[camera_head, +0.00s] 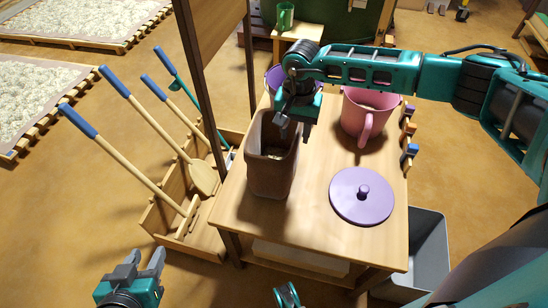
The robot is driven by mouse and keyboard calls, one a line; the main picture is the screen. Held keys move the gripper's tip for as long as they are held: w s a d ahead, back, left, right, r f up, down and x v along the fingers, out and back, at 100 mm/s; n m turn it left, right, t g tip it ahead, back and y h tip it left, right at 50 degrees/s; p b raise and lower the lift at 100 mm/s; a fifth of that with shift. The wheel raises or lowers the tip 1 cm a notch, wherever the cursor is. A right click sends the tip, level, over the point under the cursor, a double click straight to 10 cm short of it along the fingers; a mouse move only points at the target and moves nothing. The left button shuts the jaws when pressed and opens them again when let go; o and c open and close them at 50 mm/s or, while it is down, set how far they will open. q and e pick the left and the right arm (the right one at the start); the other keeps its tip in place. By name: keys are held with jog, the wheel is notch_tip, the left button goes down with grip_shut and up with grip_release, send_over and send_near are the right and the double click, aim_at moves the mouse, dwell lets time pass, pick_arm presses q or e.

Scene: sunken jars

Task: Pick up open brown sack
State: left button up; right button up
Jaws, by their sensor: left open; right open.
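The open brown sack (270,178) stands upright on the left part of the wooden table (300,225), its mouth facing up. Something pale shows inside it, too dark to make out. My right gripper (294,128) reaches in from the right and points down at the sack's far right rim. It is open; I cannot tell whether its fingers straddle or touch the rim. The arm hides part of the sack's back edge. My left gripper (146,260) is open and empty at the bottom left, well away from the sack.
A pink jug (364,115) and a purple lid (361,195) stand right of the sack. A purple container (274,77) is partly hidden behind my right arm. A wooden post (200,85) and a crate of long-handled tools (160,215) are at the left. The table's front is clear.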

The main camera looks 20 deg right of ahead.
notch_tip(320, 180, down, 4)
jog(key=shift+s+r, duration=0.1)
jog(key=shift+c, duration=0.3)
grip_shut()
dwell(1.1)
